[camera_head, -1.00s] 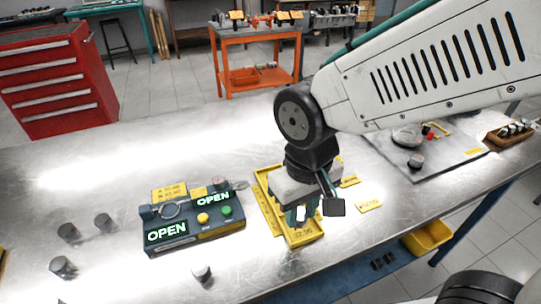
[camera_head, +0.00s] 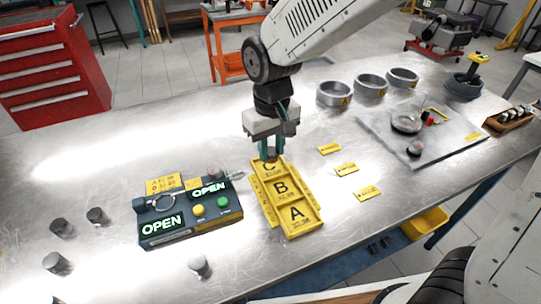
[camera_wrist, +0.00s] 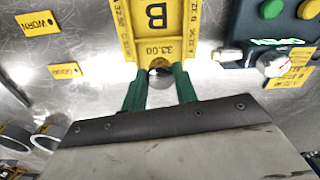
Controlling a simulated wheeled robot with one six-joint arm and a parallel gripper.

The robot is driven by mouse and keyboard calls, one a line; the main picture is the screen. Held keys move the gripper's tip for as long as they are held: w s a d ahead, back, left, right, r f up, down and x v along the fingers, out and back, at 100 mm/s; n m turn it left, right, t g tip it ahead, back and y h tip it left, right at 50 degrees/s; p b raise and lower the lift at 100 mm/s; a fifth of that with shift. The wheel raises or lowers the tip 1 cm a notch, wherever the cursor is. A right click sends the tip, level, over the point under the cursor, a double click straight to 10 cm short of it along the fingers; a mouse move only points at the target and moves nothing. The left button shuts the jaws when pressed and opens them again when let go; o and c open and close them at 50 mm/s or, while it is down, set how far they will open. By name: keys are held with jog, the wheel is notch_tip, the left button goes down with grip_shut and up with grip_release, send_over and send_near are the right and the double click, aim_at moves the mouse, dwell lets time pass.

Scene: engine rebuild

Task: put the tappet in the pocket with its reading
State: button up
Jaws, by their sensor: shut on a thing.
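The yellow tray (camera_head: 311,224) has pockets lettered A, B and C from near to far; the wrist view shows B with a 33.00 label on the tray (camera_wrist: 185,20). My gripper (camera_head: 270,157) is at the tray's far end, by pocket C. Its green fingers (camera_wrist: 160,78) are shut on a small round tappet (camera_wrist: 160,72), mostly hidden between them. I cannot tell whether the tappet touches the pocket floor. The dark gauge box (camera_head: 180,229), left of the tray, reads OPEN on both displays. Loose grey tappets (camera_head: 97,216) (camera_head: 57,263) (camera_head: 199,265) stand left and in front.
Yellow tags (camera_head: 346,169), including WORN (camera_wrist: 38,24), lie right of the tray. Several metal rings (camera_head: 334,93) stand behind. A grey plate (camera_head: 450,150) with parts and a wooden holder (camera_head: 510,119) are at right. Bare tabletop lies in front of the tray.

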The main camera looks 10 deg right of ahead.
aim_at(271, 149)
jog(key=shift+w+a, duration=0.1)
jog(key=shift+w, duration=0.35)
jog(key=shift+f, duration=1.8)
jog(key=shift+s+f, duration=0.1)
jog(key=shift+f, duration=0.05)
jog(key=o, duration=0.7)
notch_tip(271, 149, up, 12)
jog(key=shift+f, duration=0.2)
jog(key=shift+r, duration=0.4)
